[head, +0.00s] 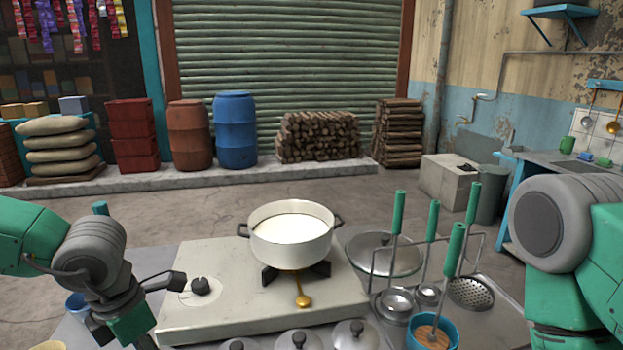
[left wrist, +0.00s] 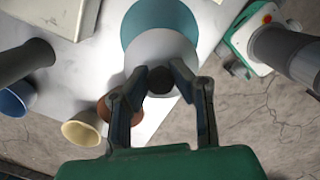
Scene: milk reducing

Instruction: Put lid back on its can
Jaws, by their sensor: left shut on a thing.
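In the left wrist view, my left gripper (left wrist: 160,82) is shut on the dark knob of a round grey lid (left wrist: 158,50).
A white pot of milk (head: 291,236) stands on the stove (head: 215,270). Several knobbed metal lids, one at the front (head: 354,337), line the stove's front. A utensil rack (head: 480,245) stands right. Blue (left wrist: 14,103), cream (left wrist: 82,130) and brown cups (left wrist: 104,108) stand beside the lid.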

